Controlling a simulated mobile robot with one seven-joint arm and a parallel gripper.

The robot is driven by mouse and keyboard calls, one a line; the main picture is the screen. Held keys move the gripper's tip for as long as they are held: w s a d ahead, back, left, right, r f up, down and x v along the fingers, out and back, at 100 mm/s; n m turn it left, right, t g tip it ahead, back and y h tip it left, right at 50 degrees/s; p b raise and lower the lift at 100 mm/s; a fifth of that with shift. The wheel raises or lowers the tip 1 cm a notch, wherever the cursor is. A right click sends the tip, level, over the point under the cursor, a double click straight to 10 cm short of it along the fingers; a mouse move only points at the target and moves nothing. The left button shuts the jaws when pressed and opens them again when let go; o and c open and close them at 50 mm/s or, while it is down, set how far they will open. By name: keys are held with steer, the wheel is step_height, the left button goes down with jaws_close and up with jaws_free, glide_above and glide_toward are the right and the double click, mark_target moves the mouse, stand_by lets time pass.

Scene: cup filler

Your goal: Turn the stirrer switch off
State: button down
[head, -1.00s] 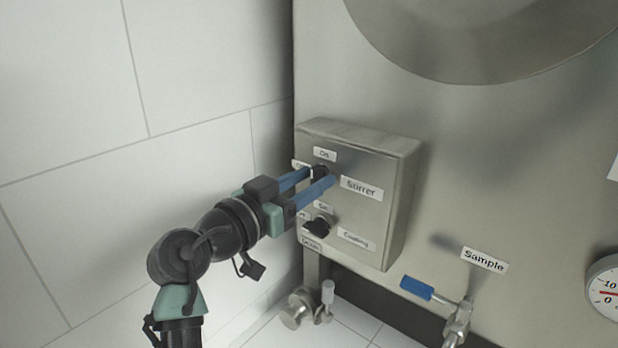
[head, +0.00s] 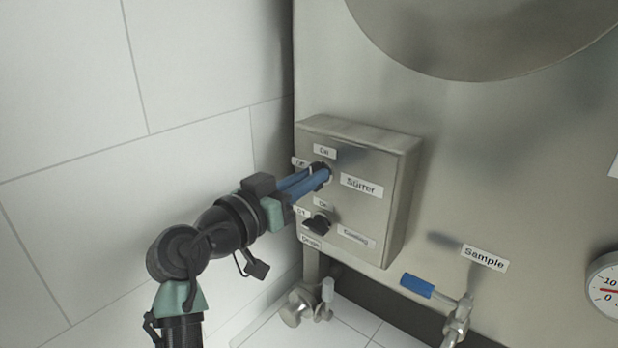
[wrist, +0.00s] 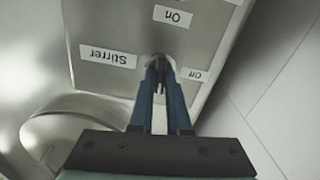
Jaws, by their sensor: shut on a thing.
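The stirrer switch (head: 323,167) is a black knob on the front of a grey metal control box (head: 368,213), between its "On", "Off" and "Stirrer" labels. My gripper (head: 318,176) has its blue fingers closed on this knob in the head view. In the wrist view my gripper (wrist: 158,68) reaches the switch below the "On" label (wrist: 173,16). The fingers hide most of the knob, so I cannot tell exactly which way it points. The "Stirrer" label (head: 362,186) is just right of my fingertips.
A second black knob, the cooling switch (head: 317,223), sits close below on the same box. A sample valve with a blue handle (head: 417,286) is at the lower right, near a gauge (head: 606,287). A white tiled wall (head: 75,90) stands at the left.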

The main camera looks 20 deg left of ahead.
steer(key=shift+a+f+n+p, duration=0.15)
steer(key=shift+n+p, duration=1.25)
steer(key=shift+n, duration=2.7)
steer(key=shift+a+f+n+p, duration=0.1)
steer(key=shift+n+p, duration=1.3)
steer(key=shift+n, duration=2.7)
steer(key=c, duration=0.9)
jaws_free()
